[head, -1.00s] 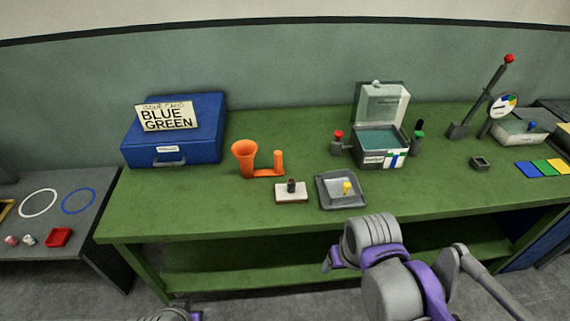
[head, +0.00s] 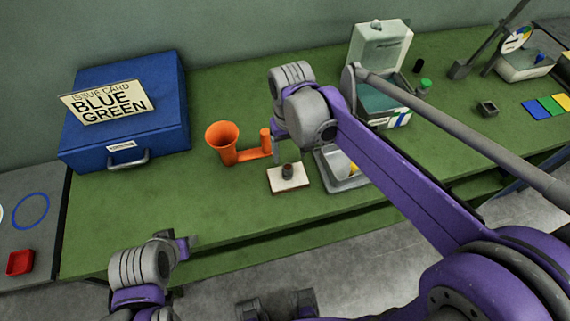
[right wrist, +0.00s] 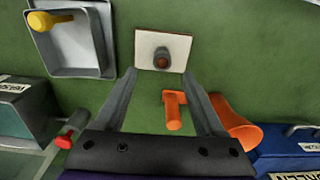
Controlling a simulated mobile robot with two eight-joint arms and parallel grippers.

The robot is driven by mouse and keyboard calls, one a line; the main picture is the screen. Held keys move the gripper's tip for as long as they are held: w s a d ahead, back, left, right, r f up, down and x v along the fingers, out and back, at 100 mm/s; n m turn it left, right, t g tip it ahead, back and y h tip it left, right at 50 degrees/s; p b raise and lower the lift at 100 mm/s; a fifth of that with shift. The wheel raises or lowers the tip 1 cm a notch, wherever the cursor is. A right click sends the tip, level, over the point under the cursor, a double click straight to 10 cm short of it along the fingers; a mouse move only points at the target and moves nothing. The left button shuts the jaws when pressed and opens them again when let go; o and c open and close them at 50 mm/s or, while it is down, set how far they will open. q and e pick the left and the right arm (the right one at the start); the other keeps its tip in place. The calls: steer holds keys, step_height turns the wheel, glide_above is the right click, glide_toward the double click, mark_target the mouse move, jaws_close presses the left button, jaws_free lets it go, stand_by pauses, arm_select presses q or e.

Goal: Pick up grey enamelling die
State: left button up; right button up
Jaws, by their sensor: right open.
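A small dark grey cylindrical piece, which looks like the enamelling die (head: 288,171), stands upright on a white block (head: 275,183) near the table's front edge. In the right wrist view the die (right wrist: 161,59) shows end-on, with a brownish top, on the white block (right wrist: 145,42). My right gripper (head: 288,152) is just above it, partly hidden by its own wrist. In the right wrist view my right gripper (right wrist: 163,82) is open and empty, its fingers spread to either side, below the die in the picture. My left gripper (head: 184,247) is at the table's front left; its jaws are unclear.
A grey tray (head: 343,184) with a yellow-knobbed piece is close right of the white block. An orange funnel fixture (head: 226,145) is close left. A blue case (head: 125,118) with an issue card stands further left. An open-lidded box (head: 380,105) is behind my right arm.

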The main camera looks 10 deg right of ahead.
mark_target(288, 167)
step_height(288, 167, down, 2)
steer(key=shift+s+f, duration=0.15)
steer(key=shift+f, duration=0.1)
step_height(288, 167, down, 6)
steer(key=shift+a+r, duration=0.1)
steer(key=shift+a, duration=0.05)
jaws_close()
